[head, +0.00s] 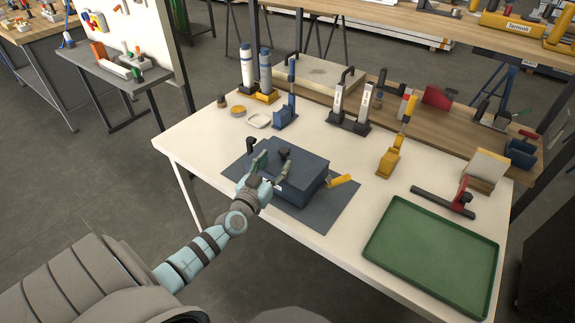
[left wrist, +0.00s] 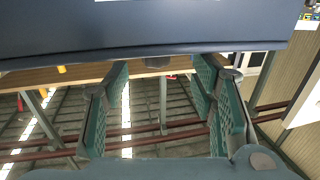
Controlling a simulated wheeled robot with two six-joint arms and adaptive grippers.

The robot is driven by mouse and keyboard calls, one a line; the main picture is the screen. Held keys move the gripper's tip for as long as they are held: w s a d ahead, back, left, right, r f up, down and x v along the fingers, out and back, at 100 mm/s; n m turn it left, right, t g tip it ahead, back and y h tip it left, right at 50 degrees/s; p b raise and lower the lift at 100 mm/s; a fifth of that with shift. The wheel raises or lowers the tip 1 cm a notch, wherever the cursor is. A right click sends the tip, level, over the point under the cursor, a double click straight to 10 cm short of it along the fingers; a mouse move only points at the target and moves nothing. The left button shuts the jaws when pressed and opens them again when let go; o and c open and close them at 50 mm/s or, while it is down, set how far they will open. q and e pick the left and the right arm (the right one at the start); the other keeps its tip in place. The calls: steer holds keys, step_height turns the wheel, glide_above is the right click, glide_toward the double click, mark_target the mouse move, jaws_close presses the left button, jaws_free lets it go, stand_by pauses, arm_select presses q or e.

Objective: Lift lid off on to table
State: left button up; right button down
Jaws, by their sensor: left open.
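A dark blue box with a blue lid (head: 304,170) stands on a dark grey mat (head: 334,211) on the white table. A black knob (head: 284,152) sits on top of the lid. My left gripper (head: 273,168) is open at the near left side of the lid, its green fingers spread close to the knob. In the left wrist view the open fingers (left wrist: 160,80) stand apart with nothing gripped. The blue lid (left wrist: 150,25) fills the top there, and a dark piece (left wrist: 158,62), perhaps the knob, shows between the fingertips. My right gripper is out of view.
A yellow-handled tool (head: 340,181) lies right of the box. A green tray (head: 432,256) fills the table's right front, with a red and black clamp (head: 443,201) behind it. Bottles, blue and yellow tools and small dishes line the back.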

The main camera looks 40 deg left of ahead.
mark_target(281, 155)
arm_select(q)
steer(key=b+x, duration=0.2)
steer(key=x, duration=0.3)
steer(key=shift+w+d, duration=0.1)
steer(key=shift+w, duration=0.45)
steer(key=shift+r, duration=0.1)
steer(key=c, duration=0.6)
jaws_close()
